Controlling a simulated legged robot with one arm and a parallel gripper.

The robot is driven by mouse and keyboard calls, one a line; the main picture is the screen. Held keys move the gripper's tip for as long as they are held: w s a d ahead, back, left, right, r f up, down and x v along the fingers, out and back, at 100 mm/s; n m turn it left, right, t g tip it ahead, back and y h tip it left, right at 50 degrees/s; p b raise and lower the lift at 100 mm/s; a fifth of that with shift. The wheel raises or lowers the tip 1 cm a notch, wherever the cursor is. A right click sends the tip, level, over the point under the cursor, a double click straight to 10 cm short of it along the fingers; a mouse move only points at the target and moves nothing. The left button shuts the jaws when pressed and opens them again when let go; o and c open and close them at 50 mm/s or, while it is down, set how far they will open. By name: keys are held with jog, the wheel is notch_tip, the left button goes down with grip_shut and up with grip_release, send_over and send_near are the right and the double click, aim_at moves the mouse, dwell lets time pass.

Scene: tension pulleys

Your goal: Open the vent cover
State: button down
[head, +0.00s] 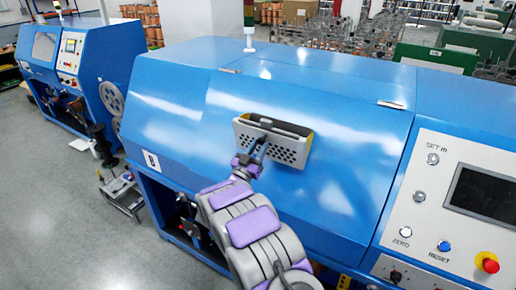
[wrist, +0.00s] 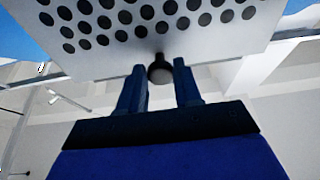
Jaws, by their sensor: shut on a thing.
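The vent cover (head: 272,146) is a pale plate with dark round holes on the sloping blue hood of the machine. Its upper edge appears to stand away from the hood, with a dark gap and a yellowish strip behind it. In the wrist view the perforated plate (wrist: 150,25) fills the top. A dark round knob (wrist: 160,67) at the plate's edge sits between my two fingers. My gripper (wrist: 160,86) is shut on this knob. In the head view my gripper (head: 263,138) is at the cover's upper middle and hides part of it.
A control panel (head: 452,205) with a dark screen and a red-yellow button lies to the right. Hood hinges (head: 393,105) show at the upper right. Another blue machine (head: 75,70) stands at the left. The grey floor (head: 70,220) at lower left has clear room.

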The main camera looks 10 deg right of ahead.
jog(key=shift+d+f, duration=0.1)
jog(key=shift+f, duration=0.25)
jog(key=c, duration=1.2)
grip_release()
jog(key=shift+o, duration=1.4)
jog(key=shift+w+f, duration=0.2)
jog(key=shift+w, duration=0.3)
jog(key=shift+o, duration=0.7)
jog(key=shift+d, duration=0.1)
jog(key=r+b+v, duration=0.1)
jog(key=v, duration=1.6)
jog(key=shift+s+a+f, duration=0.15)
jog(key=shift+s+a, duration=0.1)
jog(key=shift+s, duration=0.2)
jog(key=shift+b, duration=0.3)
